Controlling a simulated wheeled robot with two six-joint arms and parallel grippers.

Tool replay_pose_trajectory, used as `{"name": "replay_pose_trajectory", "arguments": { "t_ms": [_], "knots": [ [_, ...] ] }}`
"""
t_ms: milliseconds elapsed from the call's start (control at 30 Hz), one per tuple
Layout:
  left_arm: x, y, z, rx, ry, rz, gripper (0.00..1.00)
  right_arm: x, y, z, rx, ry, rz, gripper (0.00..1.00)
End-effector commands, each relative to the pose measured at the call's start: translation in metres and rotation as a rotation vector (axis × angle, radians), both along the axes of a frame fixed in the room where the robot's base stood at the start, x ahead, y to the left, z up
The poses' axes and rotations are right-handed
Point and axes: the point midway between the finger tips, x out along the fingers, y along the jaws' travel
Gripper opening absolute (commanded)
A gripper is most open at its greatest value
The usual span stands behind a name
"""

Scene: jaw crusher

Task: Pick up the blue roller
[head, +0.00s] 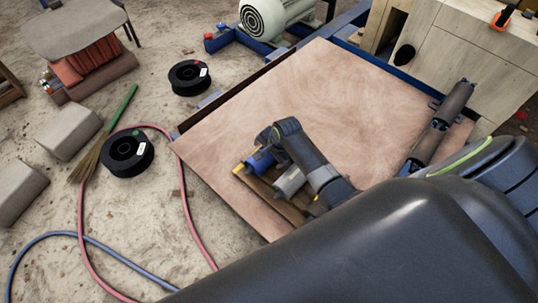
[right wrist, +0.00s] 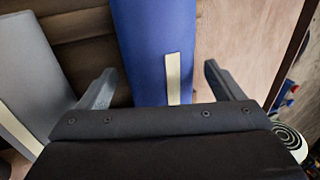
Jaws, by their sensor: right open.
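The blue roller (head: 259,160) lies on a brown slatted wooden rack (head: 245,178) on the broad board, beside a grey roller (head: 290,182). My right gripper (head: 268,148) is over the blue roller and partly hides it. In the right wrist view the blue roller (right wrist: 155,45) with a cream strip runs between the two spread fingers of my right gripper (right wrist: 159,70), with gaps on both sides. The grey roller (right wrist: 35,75) is left of the left finger. My left gripper is not in view.
The wide brown board (head: 330,95) is mostly clear. Two black spools (head: 128,152), a broom (head: 95,150) and red and blue hoses lie on the sandy ground to the left. A motor (head: 272,15) is behind.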

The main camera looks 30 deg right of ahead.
Motion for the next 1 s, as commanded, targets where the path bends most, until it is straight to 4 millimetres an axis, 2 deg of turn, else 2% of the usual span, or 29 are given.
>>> {"name": "replay_pose_trajectory", "arguments": {
  "t_ms": [233,833,1000],
  "knots": [
    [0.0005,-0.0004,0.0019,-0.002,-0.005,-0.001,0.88,0.0006,0.0002,-0.0011,0.000,0.000,0.000,0.88],
    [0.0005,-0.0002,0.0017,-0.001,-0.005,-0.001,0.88,0.0002,-0.0002,-0.0011,0.000,0.001,0.000,0.11],
    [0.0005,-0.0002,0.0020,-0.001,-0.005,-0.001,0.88,0.0020,-0.0001,0.0008,-0.001,-0.005,0.000,0.10]
  ]
}}
